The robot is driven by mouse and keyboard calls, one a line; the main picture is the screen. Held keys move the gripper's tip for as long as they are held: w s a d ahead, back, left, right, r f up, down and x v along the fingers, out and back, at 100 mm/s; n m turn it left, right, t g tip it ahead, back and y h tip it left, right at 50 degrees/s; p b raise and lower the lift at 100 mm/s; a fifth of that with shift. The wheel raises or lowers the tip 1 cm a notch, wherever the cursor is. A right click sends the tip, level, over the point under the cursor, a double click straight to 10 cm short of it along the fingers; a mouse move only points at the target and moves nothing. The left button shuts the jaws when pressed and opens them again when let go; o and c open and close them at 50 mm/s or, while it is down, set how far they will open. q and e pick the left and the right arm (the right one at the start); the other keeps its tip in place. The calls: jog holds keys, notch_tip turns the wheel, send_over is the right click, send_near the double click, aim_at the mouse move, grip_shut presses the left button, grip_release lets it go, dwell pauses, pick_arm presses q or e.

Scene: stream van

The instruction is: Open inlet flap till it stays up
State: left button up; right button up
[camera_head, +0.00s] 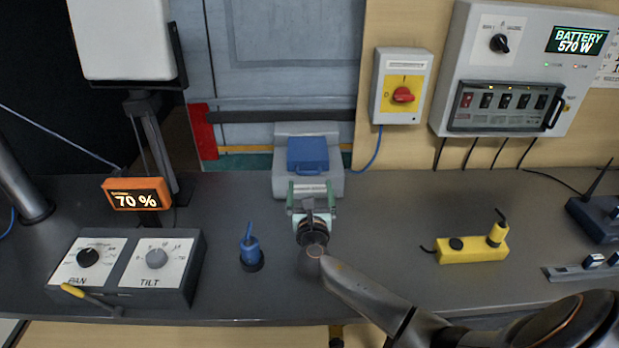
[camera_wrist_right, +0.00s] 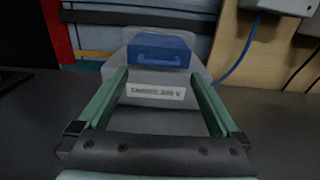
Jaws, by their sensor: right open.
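The inlet flap (camera_head: 307,152) is a blue panel with a blue bar handle (camera_wrist_right: 159,59). It looks closed on the grey inlet housing (camera_head: 335,183) at the back of the counter. My right gripper (camera_head: 312,187) points at the housing from the front, its green fingers spread wide and empty. In the right wrist view the fingertips (camera_wrist_right: 159,78) stand either side of the housing's white label, with the blue flap (camera_wrist_right: 172,44) just beyond and above. I cannot tell whether they touch the housing. My left gripper is not in view.
A pan and tilt box (camera_head: 125,290) and a blue joystick (camera_head: 250,250) stand on the counter (camera_head: 400,215) to the left. A yellow device (camera_head: 468,249) lies to the right. A red rotary switch (camera_head: 403,95) and a battery panel (camera_head: 520,65) hang on the wall.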

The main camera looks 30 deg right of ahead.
aim_at(310, 174)
jog(key=shift+b+x, duration=0.3)
jog(key=shift+x, duration=2.3)
jog(key=shift+a, duration=0.1)
jog(key=shift+c, duration=0.4)
grip_shut()
